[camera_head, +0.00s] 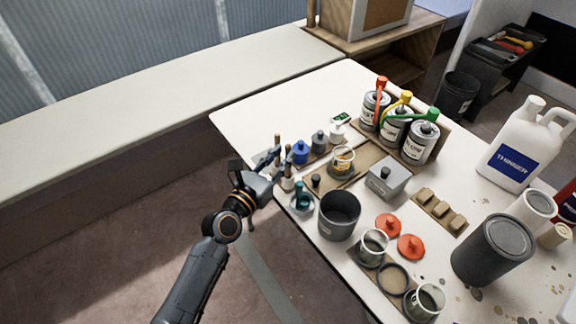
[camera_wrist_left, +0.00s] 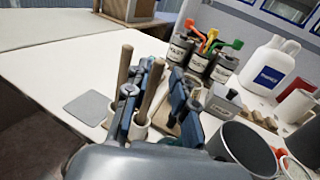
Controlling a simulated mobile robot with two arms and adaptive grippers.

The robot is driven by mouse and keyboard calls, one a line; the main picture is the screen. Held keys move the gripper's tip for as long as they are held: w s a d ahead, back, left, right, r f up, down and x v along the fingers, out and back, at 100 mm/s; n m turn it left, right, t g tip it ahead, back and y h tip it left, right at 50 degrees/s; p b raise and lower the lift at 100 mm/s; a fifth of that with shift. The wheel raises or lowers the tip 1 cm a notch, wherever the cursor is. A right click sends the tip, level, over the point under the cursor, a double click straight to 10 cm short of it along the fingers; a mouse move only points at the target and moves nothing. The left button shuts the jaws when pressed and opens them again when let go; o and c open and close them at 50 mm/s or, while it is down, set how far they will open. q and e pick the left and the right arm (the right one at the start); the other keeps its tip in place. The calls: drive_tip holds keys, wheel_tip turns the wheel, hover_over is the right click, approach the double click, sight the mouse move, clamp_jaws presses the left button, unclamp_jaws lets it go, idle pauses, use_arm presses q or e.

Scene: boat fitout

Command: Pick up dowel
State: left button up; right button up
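Thin wooden dowels stand upright in small pale cups at the table's near left edge. In the left wrist view one dowel (camera_wrist_left: 152,88) rises between my two blue-grey fingers, from a white cup (camera_wrist_left: 137,131). A second dowel (camera_wrist_left: 124,68) stands just left of the left finger, outside the grip. In the head view a dowel (camera_head: 277,143) shows behind my left gripper (camera_head: 277,161), which reaches in from the left at the cups. The fingers are apart, with a gap beside the dowel; its lower part is partly hidden. My right gripper is not in view.
A dark grey bucket (camera_head: 339,216) and a teal-topped jar (camera_head: 302,199) stand close right of the gripper. Blue and grey bottles (camera_head: 300,152) stand behind. Labelled cans (camera_head: 421,143) and a white thinner jug (camera_head: 520,150) are farther right. The table's far left corner is clear.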

sight(287, 149)
use_arm(q)
drive_tip(key=x, duration=0.4)
drive_tip(key=shift+w, duration=0.15)
clamp_jaws()
